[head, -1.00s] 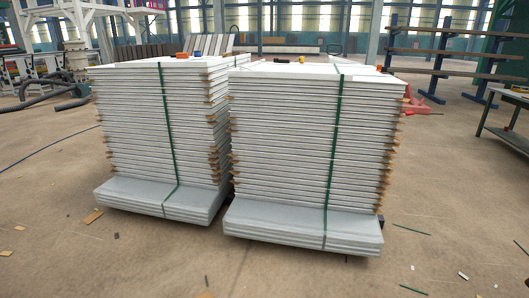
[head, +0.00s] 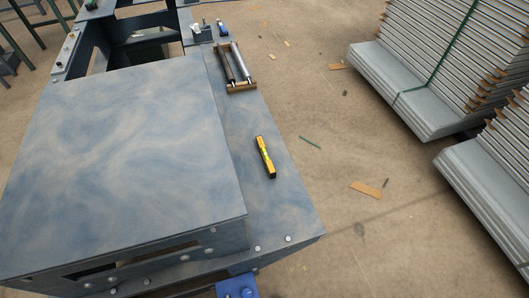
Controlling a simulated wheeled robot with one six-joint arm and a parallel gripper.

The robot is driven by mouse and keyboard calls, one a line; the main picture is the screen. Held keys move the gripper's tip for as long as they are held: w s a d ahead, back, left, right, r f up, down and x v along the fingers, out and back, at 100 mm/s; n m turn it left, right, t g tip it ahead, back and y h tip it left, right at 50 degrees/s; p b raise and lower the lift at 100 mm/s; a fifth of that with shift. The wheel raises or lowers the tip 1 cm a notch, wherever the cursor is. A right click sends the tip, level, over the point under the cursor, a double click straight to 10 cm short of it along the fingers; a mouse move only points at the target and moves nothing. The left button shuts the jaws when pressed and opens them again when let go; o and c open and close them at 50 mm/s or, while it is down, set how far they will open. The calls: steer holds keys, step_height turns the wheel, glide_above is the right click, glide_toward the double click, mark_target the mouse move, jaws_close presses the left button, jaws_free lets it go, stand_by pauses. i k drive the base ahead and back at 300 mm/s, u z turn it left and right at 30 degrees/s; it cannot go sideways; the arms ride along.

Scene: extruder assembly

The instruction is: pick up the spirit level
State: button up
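A small yellow spirit level (head: 265,157) with dark ends lies flat on the lower blue-grey metal ledge (head: 285,215), to the right of a raised plate. It lies at a slight slant, near the middle of the ledge's length. Nothing touches it from above. My gripper does not show in the head view.
A large raised blue-grey plate (head: 125,165) stands left of the ledge. A wooden frame with metal rollers (head: 235,66) lies farther back, with small tools (head: 205,32) beyond it. Banded panel stacks (head: 425,75) stand on the floor at right.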

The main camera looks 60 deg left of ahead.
mark_target(272, 172)
steer(key=i, duration=1.8)
steer(key=u, duration=0.95)
steer(key=i, duration=0.95)
steer(key=u, duration=2.25)
